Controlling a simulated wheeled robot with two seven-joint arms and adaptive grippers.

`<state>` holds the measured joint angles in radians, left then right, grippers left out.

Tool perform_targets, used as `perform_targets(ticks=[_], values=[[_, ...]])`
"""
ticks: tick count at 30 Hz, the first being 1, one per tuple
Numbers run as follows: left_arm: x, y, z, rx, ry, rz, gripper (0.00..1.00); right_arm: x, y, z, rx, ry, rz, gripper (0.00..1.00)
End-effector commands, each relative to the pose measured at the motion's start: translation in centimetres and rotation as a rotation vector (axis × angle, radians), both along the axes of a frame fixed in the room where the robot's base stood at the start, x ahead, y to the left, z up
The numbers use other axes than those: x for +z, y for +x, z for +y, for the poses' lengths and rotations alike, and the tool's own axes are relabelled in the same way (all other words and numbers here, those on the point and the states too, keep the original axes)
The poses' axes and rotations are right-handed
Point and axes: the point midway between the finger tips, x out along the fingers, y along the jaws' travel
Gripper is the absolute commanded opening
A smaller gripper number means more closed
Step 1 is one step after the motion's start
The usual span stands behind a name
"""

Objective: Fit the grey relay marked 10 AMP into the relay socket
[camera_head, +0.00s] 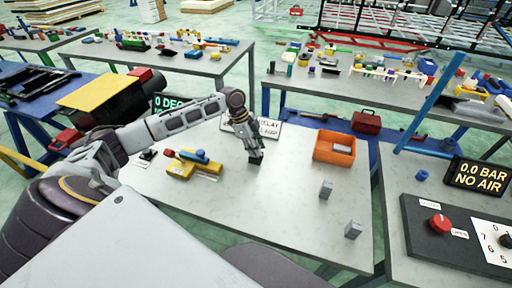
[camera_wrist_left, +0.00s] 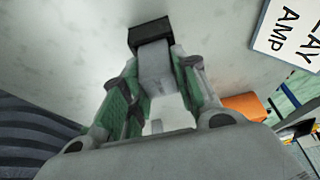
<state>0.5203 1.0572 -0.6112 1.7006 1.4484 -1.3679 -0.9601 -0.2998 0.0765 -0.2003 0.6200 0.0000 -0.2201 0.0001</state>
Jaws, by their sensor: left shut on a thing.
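My left gripper (camera_head: 256,153) points down at the middle of the near table. In the left wrist view its green-padded fingers (camera_wrist_left: 155,95) are shut on a grey relay (camera_wrist_left: 155,68). The relay's far end meets a black relay socket (camera_wrist_left: 150,33); I cannot tell how deep it sits. In the head view the black socket (camera_head: 256,160) shows just below the fingertips, and the held relay is mostly hidden. The relay's marking is not readable. A sign (camera_head: 268,130), partly behind the arm, shows RELAY; AMP is readable in the wrist view. My right gripper is not in view.
Two more grey blocks (camera_head: 326,189) (camera_head: 353,229) stand to the right. An orange bin (camera_head: 334,147) holds a pale piece. A yellow tool with a blue part (camera_head: 187,163) lies left of the gripper. The table's front middle is clear.

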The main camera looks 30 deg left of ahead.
Motion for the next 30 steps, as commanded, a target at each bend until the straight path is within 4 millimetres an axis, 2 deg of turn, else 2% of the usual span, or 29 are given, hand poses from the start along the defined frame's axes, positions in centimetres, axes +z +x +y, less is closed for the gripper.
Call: perform_targets(ticks=[2, 3, 8, 22, 30], values=[[-0.1, 0.0, 0.0, 0.000, 0.000, 0.000, 0.05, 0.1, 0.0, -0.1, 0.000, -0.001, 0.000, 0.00], [-0.2, 0.0, 0.0, 0.000, 0.000, 0.000, 0.31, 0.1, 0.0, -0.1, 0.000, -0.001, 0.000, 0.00], [-0.2, 0.0, 0.0, 0.000, 0.000, 0.000, 0.51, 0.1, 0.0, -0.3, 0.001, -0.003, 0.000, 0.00], [0.2, 0.0, 0.1, 0.000, 0.000, 0.000, 0.51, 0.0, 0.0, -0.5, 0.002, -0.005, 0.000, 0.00], [2.5, -0.2, 1.0, 0.000, 0.001, -0.002, 0.51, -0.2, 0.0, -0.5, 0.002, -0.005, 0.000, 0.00]])
